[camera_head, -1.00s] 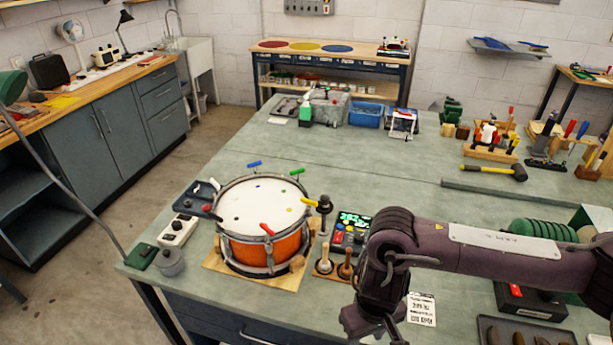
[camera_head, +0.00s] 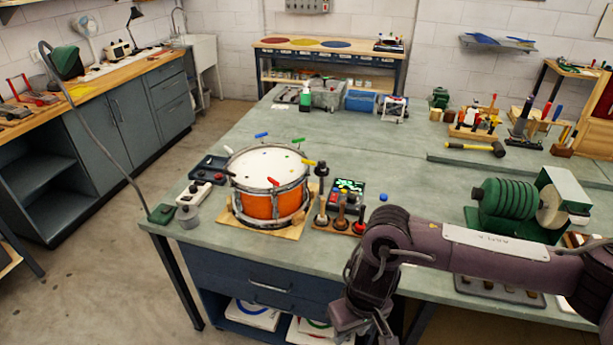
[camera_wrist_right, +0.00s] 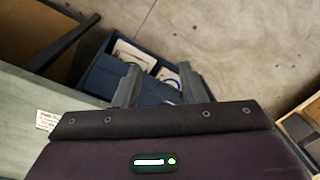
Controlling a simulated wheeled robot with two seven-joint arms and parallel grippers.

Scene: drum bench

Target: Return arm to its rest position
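My right arm comes in from the right in the head view and bends down near the bench's front edge. My right gripper (camera_head: 362,335) hangs at the bottom of that view, in front of the bench's drawers and lower shelf. In the right wrist view its two fingers (camera_wrist_right: 160,84) stand apart with nothing between them, so it is open and empty. The orange drum (camera_head: 272,205) stands on a wooden board to the left of the arm, and the gripper is clear of it. My left gripper is not in view.
The bench (camera_head: 330,150) has a dark knob stand (camera_head: 321,182), a lit control box (camera_head: 347,192) and a green ribbed machine (camera_head: 507,197) near my right arm. A yellow-headed hammer (camera_head: 476,149) lies further back. The floor (camera_head: 110,270) at left is clear.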

